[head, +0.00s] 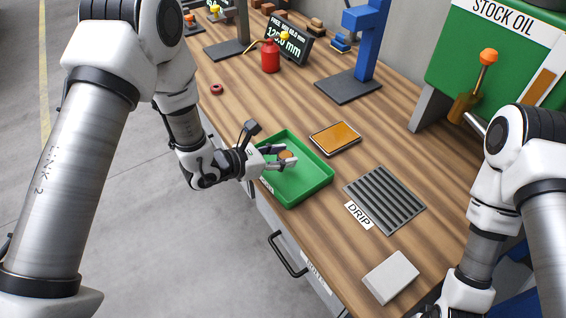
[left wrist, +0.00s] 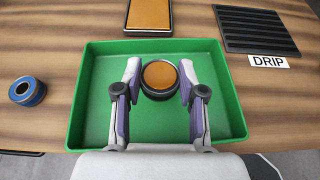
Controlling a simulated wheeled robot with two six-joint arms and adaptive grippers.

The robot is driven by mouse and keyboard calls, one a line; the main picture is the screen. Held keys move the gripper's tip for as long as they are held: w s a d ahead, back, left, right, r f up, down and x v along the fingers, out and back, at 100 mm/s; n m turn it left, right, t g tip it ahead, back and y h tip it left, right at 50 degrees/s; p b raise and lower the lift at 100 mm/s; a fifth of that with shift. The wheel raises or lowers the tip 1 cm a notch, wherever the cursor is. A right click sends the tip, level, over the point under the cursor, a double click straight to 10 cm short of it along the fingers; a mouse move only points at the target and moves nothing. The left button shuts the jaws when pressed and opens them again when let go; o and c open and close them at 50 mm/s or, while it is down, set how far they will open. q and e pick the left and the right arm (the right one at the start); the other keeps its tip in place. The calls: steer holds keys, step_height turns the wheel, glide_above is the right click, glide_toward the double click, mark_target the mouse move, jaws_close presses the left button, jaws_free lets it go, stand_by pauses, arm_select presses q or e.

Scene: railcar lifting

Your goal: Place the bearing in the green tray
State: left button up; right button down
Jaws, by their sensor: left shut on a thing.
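The green tray (head: 318,187) lies near the front edge of the wooden bench; its wall also shows in the left wrist view (left wrist: 78,98). My left gripper (head: 284,160) reaches in over the tray from its left side. In the left wrist view its two fingers (left wrist: 160,92) are closed on the sides of the bearing, a round dark ring with an orange-brown face (left wrist: 160,76). The bearing is within the tray's outline, and I cannot tell whether it touches the tray floor. My right gripper is out of view; only part of that arm shows at right.
An orange-topped flat pan (head: 335,138) and a ribbed drip rack (head: 385,198) lie beyond the tray. A blue ring (left wrist: 28,91) sits left of it. A pale block (head: 391,276) is near the front edge. A blue stand (head: 365,50) and red can (head: 270,57) stand farther back.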

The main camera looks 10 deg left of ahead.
mark_target(284, 171)
arm_select(q)
steer(key=f, duration=0.1)
steer(key=f+b, duration=0.1)
steer(key=w+f, duration=0.1)
steer(key=f, duration=0.1)
steer(key=shift+d+b, duration=0.25)
steer(key=shift+b, duration=0.15)
steer(key=shift+s+a+r, duration=0.1)
steer(key=o, duration=1.2)
steer(key=shift+f, duration=0.2)
